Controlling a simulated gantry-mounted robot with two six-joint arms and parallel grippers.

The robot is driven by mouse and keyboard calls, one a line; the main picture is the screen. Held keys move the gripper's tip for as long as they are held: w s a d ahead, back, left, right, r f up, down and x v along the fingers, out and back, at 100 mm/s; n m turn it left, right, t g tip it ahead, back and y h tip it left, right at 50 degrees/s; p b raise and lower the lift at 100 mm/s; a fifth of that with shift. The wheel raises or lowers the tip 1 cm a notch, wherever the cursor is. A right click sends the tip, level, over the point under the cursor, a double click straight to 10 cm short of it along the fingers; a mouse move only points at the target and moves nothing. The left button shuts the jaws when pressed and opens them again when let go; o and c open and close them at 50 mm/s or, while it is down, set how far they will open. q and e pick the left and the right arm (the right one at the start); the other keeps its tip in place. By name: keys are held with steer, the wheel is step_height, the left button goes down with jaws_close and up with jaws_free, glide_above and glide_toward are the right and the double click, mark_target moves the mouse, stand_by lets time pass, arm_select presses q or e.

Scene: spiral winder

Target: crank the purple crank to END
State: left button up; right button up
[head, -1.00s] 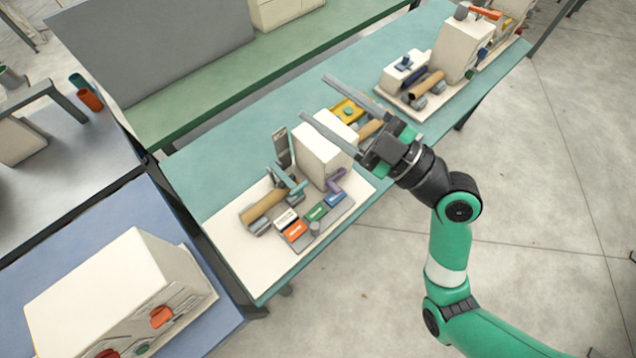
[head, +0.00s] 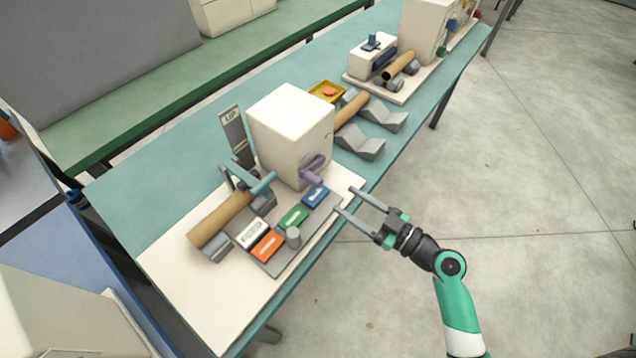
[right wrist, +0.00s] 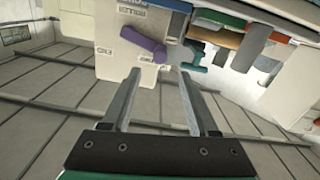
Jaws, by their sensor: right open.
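The purple crank (head: 313,172) sticks out from the front face of the white winder box (head: 290,130). It also shows in the right wrist view (right wrist: 143,40), above and ahead of the fingers, on a white face with small dark-printed labels. My right gripper (head: 345,202) is open and empty. It is off the table's front edge, below and to the right of the crank, and apart from it. In the right wrist view my right gripper (right wrist: 158,85) has its two fingers spread wide with nothing between them. The label lettering is too small to read. My left gripper is not in view.
Blue (head: 316,195), green (head: 293,217), orange (head: 268,245) and white (head: 252,232) blocks sit on a grey strip before the box. A cardboard tube (head: 220,217) lies at left, with a teal lever (head: 262,184) nearby. Grey V-shaped supports (head: 362,143) stand at right. The floor beyond the table edge is clear.

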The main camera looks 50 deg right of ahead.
mark_target(321, 183)
steer(key=w, duration=0.9)
steer(key=shift+w+a, duration=0.35)
jaws_close()
stand_by(0.8)
